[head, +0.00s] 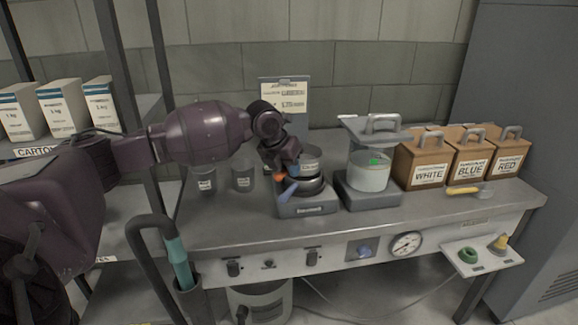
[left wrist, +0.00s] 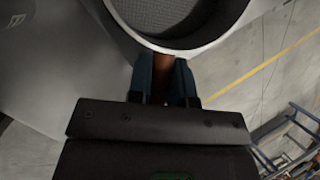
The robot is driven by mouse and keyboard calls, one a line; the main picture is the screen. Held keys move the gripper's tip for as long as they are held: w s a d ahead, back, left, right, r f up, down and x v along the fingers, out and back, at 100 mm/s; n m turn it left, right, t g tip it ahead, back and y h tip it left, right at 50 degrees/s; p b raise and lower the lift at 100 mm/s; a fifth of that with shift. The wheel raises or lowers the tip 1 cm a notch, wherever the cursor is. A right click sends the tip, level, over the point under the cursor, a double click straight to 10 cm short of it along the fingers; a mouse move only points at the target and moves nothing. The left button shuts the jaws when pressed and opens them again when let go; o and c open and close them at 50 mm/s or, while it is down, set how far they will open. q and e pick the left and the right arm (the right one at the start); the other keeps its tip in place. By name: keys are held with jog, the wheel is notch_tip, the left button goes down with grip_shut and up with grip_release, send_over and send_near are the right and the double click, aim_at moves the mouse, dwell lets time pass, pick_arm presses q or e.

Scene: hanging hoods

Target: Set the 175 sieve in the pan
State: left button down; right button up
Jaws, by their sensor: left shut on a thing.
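My left gripper (head: 285,182) is in front of the round metal pieces on the grey machine base at the middle of the bench. In the left wrist view its blue fingers (left wrist: 165,78) are shut on a brown handle of the round sieve (left wrist: 178,18), whose mesh shows inside a metal rim. In the head view the sieve (head: 311,167) is a grey ring with a small label, too small to read. It is above a dark round pan (head: 312,187) on the base (head: 308,206). I cannot tell whether the sieve touches the pan. My right gripper is not in view.
Two dark cups (head: 243,177) stand left of the base. A pale tub (head: 369,171) under a handled cover stands to its right, then wooden boxes (head: 424,165) marked WHITE, BLUE and RED. A yellow-handled tool (head: 463,190) lies in front. The bench's front strip is mostly clear.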

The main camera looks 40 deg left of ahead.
pick_arm(q)
jog(key=shift+f, duration=1.05)
jog(key=c, duration=1)
grip_release()
jog(key=shift+o, duration=0.2)
jog(key=p+v, duration=0.2)
jog(key=v, duration=0.8)
jog(key=shift+s+r, duration=0.15)
jog(key=shift+r, duration=0.2)
jog(key=shift+a, duration=0.1)
